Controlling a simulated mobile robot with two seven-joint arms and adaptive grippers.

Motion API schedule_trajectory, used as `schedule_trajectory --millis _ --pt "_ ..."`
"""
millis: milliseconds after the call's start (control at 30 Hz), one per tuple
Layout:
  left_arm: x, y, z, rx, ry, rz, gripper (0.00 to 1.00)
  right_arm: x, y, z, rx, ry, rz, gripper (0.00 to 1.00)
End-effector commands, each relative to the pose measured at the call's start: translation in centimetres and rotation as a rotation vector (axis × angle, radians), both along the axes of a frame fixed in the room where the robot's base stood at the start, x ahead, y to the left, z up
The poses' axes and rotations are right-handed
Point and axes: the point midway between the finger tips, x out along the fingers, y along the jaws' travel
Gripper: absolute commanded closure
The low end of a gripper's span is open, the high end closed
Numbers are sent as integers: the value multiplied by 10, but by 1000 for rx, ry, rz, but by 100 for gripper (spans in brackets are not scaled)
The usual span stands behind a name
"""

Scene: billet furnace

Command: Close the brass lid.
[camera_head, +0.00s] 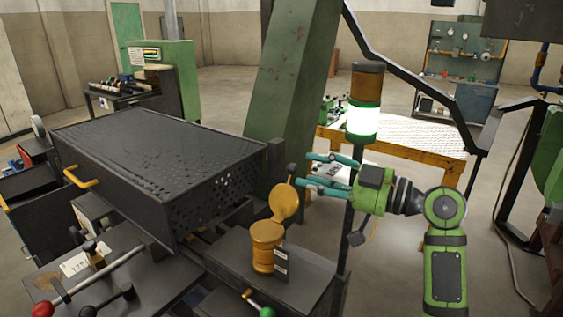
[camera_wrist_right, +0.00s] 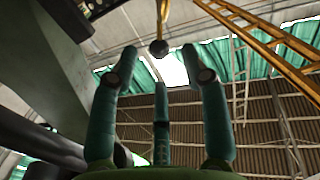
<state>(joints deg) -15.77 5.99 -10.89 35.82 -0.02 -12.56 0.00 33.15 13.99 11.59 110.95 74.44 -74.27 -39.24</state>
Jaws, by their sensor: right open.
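The brass lid (camera_head: 284,203) stands raised, tilted up from the top of a brass pot (camera_head: 266,247) on a dark bench. A dark round knob (camera_head: 292,169) sits above the lid's upper edge. My right gripper (camera_head: 306,169) comes from the right with teal fingers spread open, its tips close to the knob. In the right wrist view the knob (camera_wrist_right: 159,48) hangs on a brass-coloured rod just past the open fingertips (camera_wrist_right: 161,68). Nothing is held; contact with the knob cannot be told. My left gripper is not in view.
A large black perforated box (camera_head: 150,165) fills the left. A signal lamp post (camera_head: 363,115) stands close behind my right gripper. A green column (camera_head: 290,80) rises behind the lid. Lever knobs, one red (camera_head: 41,309), one green (camera_head: 267,312), lie at the front.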

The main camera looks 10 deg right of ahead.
Motion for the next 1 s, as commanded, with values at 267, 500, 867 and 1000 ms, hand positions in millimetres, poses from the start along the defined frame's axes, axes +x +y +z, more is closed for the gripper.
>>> schedule_trajectory --millis 267,500,867,1000 --pt "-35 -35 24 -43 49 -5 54 26 34 4 5 4 2 54" --pt "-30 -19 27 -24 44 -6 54 34 42 0 2 2 -1 54" --pt "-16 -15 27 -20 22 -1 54 33 42 0 1 1 -1 100" --pt "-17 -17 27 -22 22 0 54 34 42 0 1 1 -1 100"
